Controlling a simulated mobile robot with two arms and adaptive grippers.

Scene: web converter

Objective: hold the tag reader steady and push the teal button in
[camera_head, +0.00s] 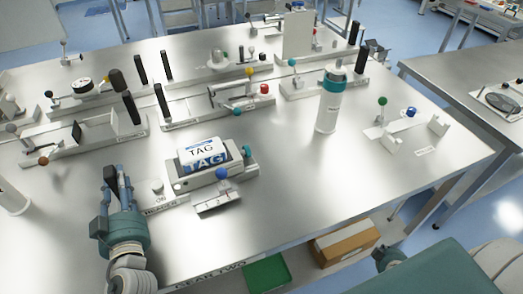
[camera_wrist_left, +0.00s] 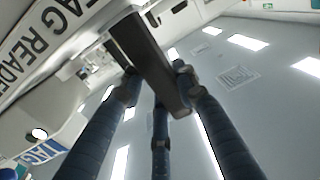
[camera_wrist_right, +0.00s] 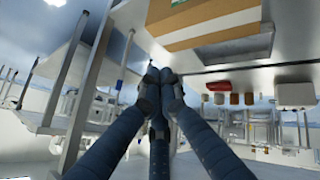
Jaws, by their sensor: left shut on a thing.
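The tag reader (camera_head: 200,182) is a pale grey block on the table with a white and blue TAG card (camera_head: 203,153) on it. A small teal part (camera_head: 247,151), apparently the teal button, shows at its right end. My left gripper (camera_head: 117,178) is left of the reader. In the left wrist view its fingers (camera_wrist_left: 158,82) are closed around a dark bar-shaped handle (camera_wrist_left: 148,58) beside the TAG READER lettering (camera_wrist_left: 40,40). My right gripper (camera_wrist_right: 155,78) has its fingertips together and looks empty; it is away from the reader, beyond the table edge.
A blue ball knob (camera_head: 222,173) on a marked plate stands in front of the reader. Several fixtures with levers fill the back. The table's front right is clear. A cardboard box (camera_head: 345,243) sits below.

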